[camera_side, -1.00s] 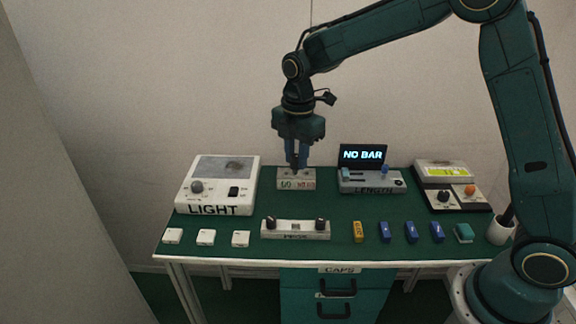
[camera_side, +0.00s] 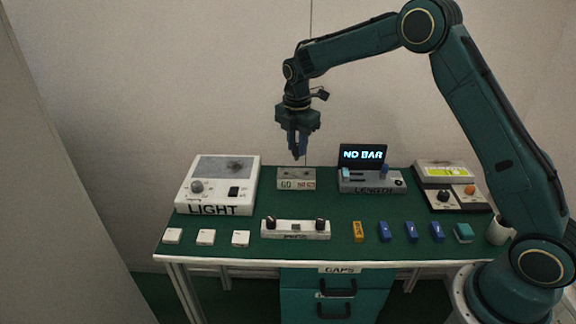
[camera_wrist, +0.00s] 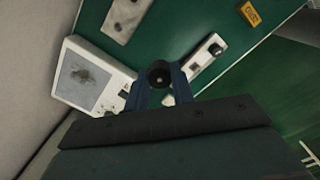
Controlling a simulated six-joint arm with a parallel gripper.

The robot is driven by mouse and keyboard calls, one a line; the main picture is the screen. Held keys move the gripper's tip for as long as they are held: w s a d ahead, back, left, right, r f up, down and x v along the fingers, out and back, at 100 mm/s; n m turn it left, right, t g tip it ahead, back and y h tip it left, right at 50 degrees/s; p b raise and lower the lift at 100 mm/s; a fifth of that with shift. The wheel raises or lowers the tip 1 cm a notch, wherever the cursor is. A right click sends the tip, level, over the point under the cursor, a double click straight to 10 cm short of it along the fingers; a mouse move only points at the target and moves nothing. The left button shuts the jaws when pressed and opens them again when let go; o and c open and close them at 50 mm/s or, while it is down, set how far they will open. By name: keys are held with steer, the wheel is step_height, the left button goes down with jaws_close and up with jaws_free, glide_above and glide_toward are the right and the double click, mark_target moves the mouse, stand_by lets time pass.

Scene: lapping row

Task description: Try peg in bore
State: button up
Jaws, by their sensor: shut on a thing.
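My gripper (camera_side: 297,155) is shut on a dark peg (camera_wrist: 160,73), whose round end shows between the blue fingers in the wrist view. In the side view the dark peg tip (camera_side: 296,157) points down above the back of the pale gauge block (camera_side: 296,184), apart from it. The block is marked GO in green and has red lettering beside it. Dark bore openings show on its top. The block also shows in the wrist view (camera_wrist: 125,17), up and left of the peg. The white peg rack (camera_side: 296,235) carries two dark knobs, one at each end.
The LIGHT box (camera_side: 219,208) stands left of the block, and the LENGTH unit (camera_side: 372,187) with a NO BAR display stands right. White blocks, an orange block (camera_side: 359,229) and several blue blocks line the front edge. Green bench is clear between the rows.

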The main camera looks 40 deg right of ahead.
steer(key=w+d+f, duration=0.4)
steer(key=d+f, duration=0.1)
steer(key=d, duration=0.4)
steer(key=shift+w, duration=0.2)
steer(key=shift+f, duration=0.1)
steer(key=shift+f, duration=2.75)
steer(key=shift+f, duration=0.75)
stand_by(2.6)
steer(key=shift+r, duration=0.4)
